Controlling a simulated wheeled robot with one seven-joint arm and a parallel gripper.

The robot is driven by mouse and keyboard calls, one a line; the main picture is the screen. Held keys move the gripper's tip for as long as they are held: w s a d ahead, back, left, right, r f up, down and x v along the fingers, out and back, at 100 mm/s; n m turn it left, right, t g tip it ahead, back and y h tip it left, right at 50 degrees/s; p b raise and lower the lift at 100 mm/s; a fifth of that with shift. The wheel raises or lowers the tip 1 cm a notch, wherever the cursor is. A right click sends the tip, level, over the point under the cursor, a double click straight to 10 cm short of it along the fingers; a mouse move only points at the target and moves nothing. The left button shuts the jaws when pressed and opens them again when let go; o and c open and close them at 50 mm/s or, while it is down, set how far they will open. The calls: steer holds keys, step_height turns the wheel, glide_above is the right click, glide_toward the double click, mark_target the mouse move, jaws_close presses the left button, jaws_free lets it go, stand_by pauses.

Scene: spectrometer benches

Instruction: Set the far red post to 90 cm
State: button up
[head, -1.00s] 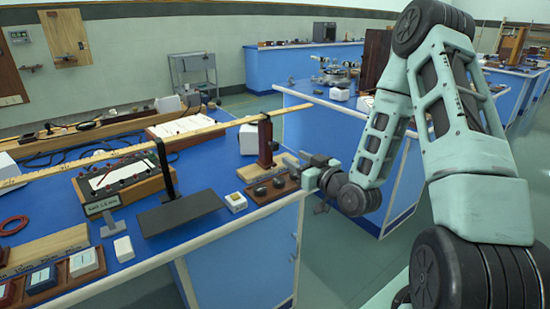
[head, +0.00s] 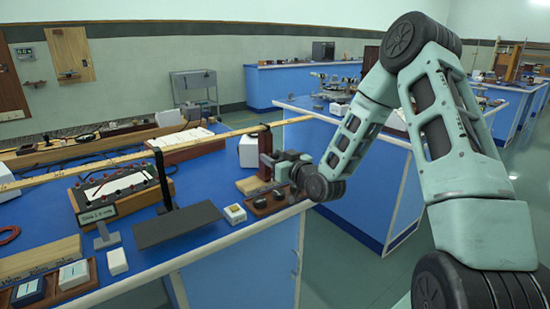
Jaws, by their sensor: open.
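A dark red post (head: 265,143) with a black top stands near the right end of a long wooden scale bar (head: 215,136), on the blue bench. My gripper (head: 273,160) is open and reaches in from the right at the post's lower part. Its fingertips are at or very close to the post. I cannot tell whether they touch it or stand on both sides of it. The post's foot is partly hidden, and the scale's numbers are too small to read.
A small white box (head: 234,214) and a brown tray with dark knobs (head: 266,204) lie by the bench's front edge, below my gripper. A white block (head: 249,151) stands behind the post.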

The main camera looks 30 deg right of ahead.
jaws_close()
steer(key=d, duration=0.9)
steer(key=shift+w+d+b, duration=0.15)
steer(key=shift+d+b, duration=0.05)
steer(key=shift+b, duration=0.2)
steer(key=shift+r, duration=0.1)
jaws_free()
steer(key=shift+d, duration=0.15)
steer(key=s+b, duration=0.1)
steer(key=s, duration=1.6)
steer(key=shift+s+d, duration=0.15)
steer(key=shift+s, duration=0.1)
